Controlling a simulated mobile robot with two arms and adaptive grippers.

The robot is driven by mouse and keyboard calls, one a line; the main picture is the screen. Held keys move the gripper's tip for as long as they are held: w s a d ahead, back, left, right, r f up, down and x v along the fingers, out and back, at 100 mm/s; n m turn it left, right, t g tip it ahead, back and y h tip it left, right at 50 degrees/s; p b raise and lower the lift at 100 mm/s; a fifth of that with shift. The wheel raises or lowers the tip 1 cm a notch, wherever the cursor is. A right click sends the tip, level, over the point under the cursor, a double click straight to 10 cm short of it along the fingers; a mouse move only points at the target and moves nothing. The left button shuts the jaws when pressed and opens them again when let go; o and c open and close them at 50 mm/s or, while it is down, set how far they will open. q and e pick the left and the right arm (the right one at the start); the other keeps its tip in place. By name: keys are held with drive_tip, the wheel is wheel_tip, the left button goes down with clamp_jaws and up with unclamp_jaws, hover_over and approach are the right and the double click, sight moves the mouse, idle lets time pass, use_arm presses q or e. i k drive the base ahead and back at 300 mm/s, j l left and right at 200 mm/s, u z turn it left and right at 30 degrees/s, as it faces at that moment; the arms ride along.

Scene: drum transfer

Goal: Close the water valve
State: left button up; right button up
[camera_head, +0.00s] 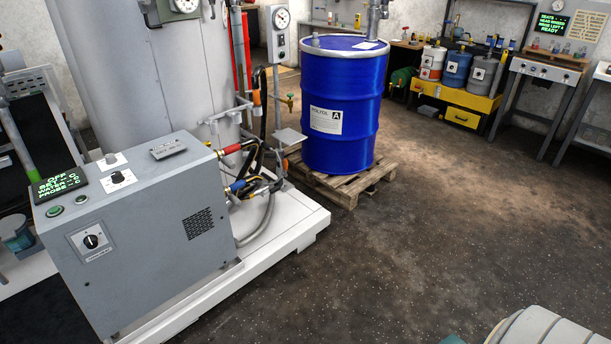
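No part is clearly labelled as the water valve, so I cannot tell which it is. A small brass fitting with a green handle (290,97) sits on the pipework beside the tank, left of the blue drum. Below it, a red hose fitting (236,148) and a blue hose fitting (238,185) join hoses behind the grey control box (150,245). Whether any valve is open or shut is too small to tell. Neither gripper is in view. A rounded pale part at the bottom right appears to be mine.
The blue drum (342,85) stands on a wooden pallet (345,188). A large grey tank (150,80) stands on a white platform (290,232) behind the control box. Several small drums stand on a yellow bench (462,116) at the back. The floor (430,240) at centre right is clear.

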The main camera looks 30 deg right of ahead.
sight(275, 189)
drive_tip(key=i+l+z, duration=0.2)
drive_tip(key=i+l, duration=0.25)
drive_tip(key=i+l+z, duration=0.25)
drive_tip(key=i, duration=0.3)
drive_tip(key=i+l+z, duration=0.2)
drive_tip(key=i+l, duration=0.15)
drive_tip(key=i, duration=0.2)
